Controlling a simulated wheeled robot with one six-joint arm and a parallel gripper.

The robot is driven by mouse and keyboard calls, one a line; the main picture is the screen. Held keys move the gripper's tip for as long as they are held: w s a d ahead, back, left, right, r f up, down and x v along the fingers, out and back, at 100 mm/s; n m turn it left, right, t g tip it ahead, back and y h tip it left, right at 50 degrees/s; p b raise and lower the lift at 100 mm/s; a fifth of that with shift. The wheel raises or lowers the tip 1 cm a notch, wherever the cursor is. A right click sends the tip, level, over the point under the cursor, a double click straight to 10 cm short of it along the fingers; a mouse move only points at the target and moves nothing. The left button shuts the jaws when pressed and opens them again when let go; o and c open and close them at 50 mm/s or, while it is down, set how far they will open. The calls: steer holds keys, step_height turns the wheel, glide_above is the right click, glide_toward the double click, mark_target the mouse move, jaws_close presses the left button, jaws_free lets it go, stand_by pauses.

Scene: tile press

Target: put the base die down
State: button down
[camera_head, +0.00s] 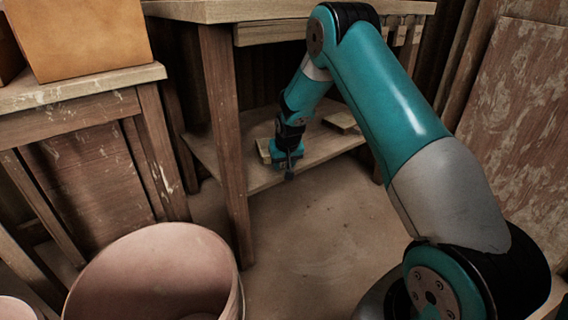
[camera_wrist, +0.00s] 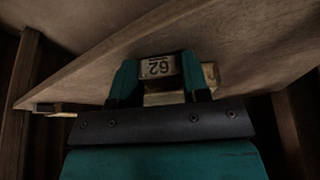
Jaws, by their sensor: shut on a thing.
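My gripper (camera_head: 287,158) reaches in at the low shelf (camera_head: 235,165) under the workbench. In the wrist view, my gripper (camera_wrist: 157,78) has its two teal fingers shut on a small block, which I take to be the base die (camera_wrist: 157,67). A pale label with dark digits faces the camera. A pale block (camera_wrist: 208,76) shows just behind and beside the held die. I cannot tell whether the die touches the shelf (camera_wrist: 235,35) or hangs just above it. In the head view the die is too small and dark to make out.
A pale block (camera_head: 263,150) lies on the shelf beside my gripper, and another (camera_head: 341,121) lies farther right. A bench leg (camera_head: 226,130) stands left of my gripper. A large round tub (camera_head: 160,275) stands on the floor at front left. Bare floor (camera_head: 310,240) lies before the shelf.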

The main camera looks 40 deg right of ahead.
steer(key=c, duration=0.6)
jaws_free()
steer(key=shift+f, duration=0.1)
steer(key=p+v, duration=0.7)
steer(key=v, duration=0.5)
steer(key=s+a+r+n+g+y, duration=0.1)
steer(key=s+a+r+n+y, duration=0.15)
steer(key=s+a+r, duration=0.55)
steer(key=s+a+r+n+y, duration=0.1)
steer(key=s+a+r+n, duration=0.4)
steer(key=a, duration=0.6)
steer(key=s+a+r+n+g, duration=0.1)
steer(key=s+a+r, duration=0.1)
steer(key=s, duration=0.5)
steer(key=s+a+r+n+g+y, duration=0.1)
steer(key=s+a+r, duration=0.1)
steer(key=s+a, duration=0.2)
steer(key=s+a+r+n+g+y, duration=0.1)
steer(key=s+a+r+n, duration=0.1)
steer(key=s, duration=0.8)
steer(key=shift+a, duration=0.45)
